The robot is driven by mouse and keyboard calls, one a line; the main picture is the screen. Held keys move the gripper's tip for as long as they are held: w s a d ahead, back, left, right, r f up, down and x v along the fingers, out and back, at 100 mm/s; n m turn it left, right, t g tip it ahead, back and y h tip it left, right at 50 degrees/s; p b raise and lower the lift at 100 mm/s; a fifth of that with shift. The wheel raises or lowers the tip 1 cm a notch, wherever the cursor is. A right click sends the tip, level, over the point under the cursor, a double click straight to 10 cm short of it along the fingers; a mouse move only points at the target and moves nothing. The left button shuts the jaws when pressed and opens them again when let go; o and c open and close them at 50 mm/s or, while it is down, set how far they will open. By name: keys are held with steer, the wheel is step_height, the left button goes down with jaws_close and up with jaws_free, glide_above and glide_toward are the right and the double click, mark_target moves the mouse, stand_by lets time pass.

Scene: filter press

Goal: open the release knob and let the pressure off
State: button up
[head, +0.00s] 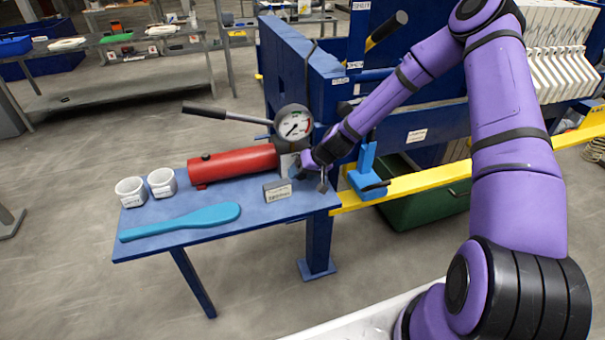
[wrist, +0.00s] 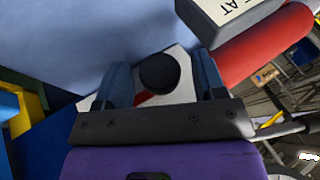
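The red hand pump (head: 232,165) lies on a blue side table, with a dial gauge (head: 293,122) and a long black-gripped lever (head: 205,110) at its right end. The gauge needle is off its peg side, but its value is too small to read. In the wrist view a round black knob (wrist: 159,72) sits on a pale block with a red mark beside it. My gripper (wrist: 162,78) is open, with one finger on each side of the knob and a gap visible on both sides. In the head view my gripper (head: 299,167) is at the pump's right end and hides the knob.
A small labelled block (head: 277,190) stands just in front of my gripper. Two white cups (head: 131,192) and a blue paddle (head: 180,222) are on the table (head: 262,213). The blue press frame (head: 285,70) and yellow rail (head: 430,178) are close on the right.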

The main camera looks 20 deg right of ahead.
steer(key=shift+s+d+r, duration=0.1)
steer(key=shift+d+r, duration=0.25)
steer(key=shift+r, duration=0.15)
steer(key=v, duration=0.9)
steer(key=shift+s+r, duration=0.25)
steer(key=shift+d, duration=0.1)
steer(key=s+r+n+g+h, duration=0.1)
steer(key=s+r+h, duration=0.2)
steer(key=s+r, duration=0.6)
steer(key=s+r+h, duration=0.2)
steer(key=s+r, duration=0.4)
steer(key=r, duration=0.8)
steer(key=s+r+t, duration=0.1)
steer(key=s+r, duration=0.4)
steer(key=s, duration=0.4)
steer(key=s+d+r+m, duration=0.1)
steer(key=s+r, duration=0.4)
steer(key=s, duration=0.4)
steer(key=shift+s+d+r+t+h, duration=0.2)
steer(key=shift+s+r+t+h, duration=0.1)
steer(key=shift+r+t+h, duration=0.1)
